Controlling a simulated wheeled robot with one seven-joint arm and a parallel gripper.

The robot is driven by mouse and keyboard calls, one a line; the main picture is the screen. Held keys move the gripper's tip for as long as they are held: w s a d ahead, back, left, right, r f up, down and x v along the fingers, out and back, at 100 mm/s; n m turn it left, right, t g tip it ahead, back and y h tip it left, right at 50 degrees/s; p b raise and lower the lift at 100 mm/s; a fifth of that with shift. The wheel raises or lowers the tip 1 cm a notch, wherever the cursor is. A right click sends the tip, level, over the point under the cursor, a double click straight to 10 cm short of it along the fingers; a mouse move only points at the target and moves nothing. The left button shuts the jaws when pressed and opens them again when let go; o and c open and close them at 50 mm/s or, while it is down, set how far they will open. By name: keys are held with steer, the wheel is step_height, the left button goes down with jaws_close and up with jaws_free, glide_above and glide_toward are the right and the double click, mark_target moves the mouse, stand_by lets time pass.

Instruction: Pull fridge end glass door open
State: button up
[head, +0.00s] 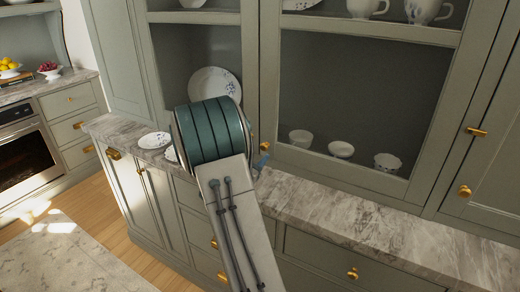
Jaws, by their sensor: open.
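A grey-green cabinet with glass-fronted doors stands on a marble counter; no plain fridge shows. The wide right glass door (330,172) looks shut, with a gold knob (265,146) at its lower left edge. The left glass door (146,62) is partly covered by my arm. My gripper (262,161) is mostly hidden behind my arm's teal joint. Only a small blue tip shows, just below that knob and near the door's lower left corner. I cannot tell whether it touches the knob or the door. Nothing is seen held.
The marble counter (330,219) runs below the doors, with drawers under it. A small plate (155,140) lies on it left of my arm. White bowls (341,149) and cups stand behind the glass. An oven (25,160) and open floor are at left.

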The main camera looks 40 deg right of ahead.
mark_target(263, 149)
steer(key=shift+x, duration=1.6)
jaws_close()
